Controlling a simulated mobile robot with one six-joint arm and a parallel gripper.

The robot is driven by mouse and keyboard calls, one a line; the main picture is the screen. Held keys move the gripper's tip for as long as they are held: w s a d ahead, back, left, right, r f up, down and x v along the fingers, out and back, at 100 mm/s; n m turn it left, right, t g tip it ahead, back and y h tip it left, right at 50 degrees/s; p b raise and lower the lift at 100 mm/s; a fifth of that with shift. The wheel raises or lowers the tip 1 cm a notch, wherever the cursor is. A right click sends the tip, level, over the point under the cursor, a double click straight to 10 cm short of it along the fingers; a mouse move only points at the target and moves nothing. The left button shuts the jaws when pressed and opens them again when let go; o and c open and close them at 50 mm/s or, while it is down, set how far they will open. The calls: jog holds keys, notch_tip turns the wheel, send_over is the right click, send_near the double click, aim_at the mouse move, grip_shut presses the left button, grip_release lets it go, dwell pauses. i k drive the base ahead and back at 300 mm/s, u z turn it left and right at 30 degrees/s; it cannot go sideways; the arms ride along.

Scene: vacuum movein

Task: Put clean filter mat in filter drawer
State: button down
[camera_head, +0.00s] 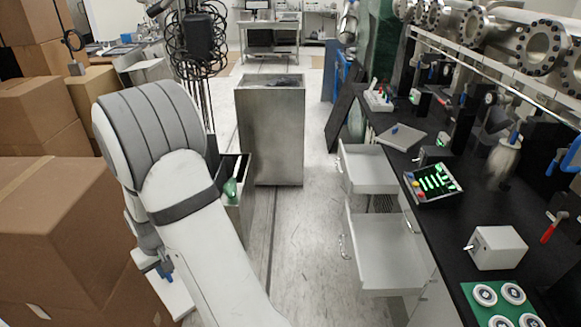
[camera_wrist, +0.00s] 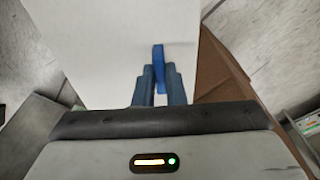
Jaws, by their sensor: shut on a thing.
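In the wrist view a flat white mat (camera_wrist: 110,35) with a blue tab (camera_wrist: 158,60) fills the upper middle. The blue fingers of my gripper (camera_wrist: 159,73) are shut on the tab. In the head view my gripper (camera_head: 163,270) is low at the left, partly hidden behind my arm, and part of the white mat (camera_head: 178,298) shows below it. On the right, an upper drawer (camera_head: 368,168) and a lower drawer (camera_head: 385,255) stand pulled out from the black-topped bench. Both look empty. I cannot tell which is the filter drawer.
Cardboard boxes (camera_head: 55,225) stand close on the left, beside the held mat. The bench top (camera_head: 440,235) carries several devices. Floor between cabinet and drawers is clear.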

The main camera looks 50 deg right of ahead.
aim_at(368, 173)
jog(key=z, duration=0.8)
jog(key=i, duration=0.3)
jog(key=z, duration=0.5)
